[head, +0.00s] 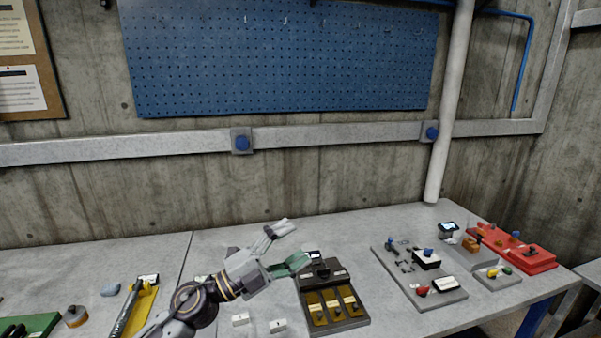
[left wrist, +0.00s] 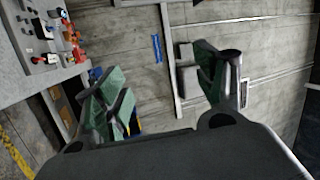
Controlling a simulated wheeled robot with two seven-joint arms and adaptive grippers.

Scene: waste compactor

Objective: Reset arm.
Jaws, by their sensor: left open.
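My left gripper (head: 290,248) is in the middle of the head view, above the grey workbench (head: 230,255). Its fingers are spread apart with nothing between them. In the left wrist view the two green-padded fingers of the left gripper (left wrist: 165,85) stand wide apart, with concrete wall and a metal rail behind them. The left gripper is just left of and above a dark box with several yellow switches (head: 333,305), and it partly covers that box's far left corner. My right gripper is not in view.
A grey control panel (head: 405,270) with knobs and a red panel (head: 530,262) stand on the right of the bench. A yellow tool (head: 135,305) and a green board (head: 40,325) lie at the left. A blue pegboard (head: 280,60) hangs on the wall.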

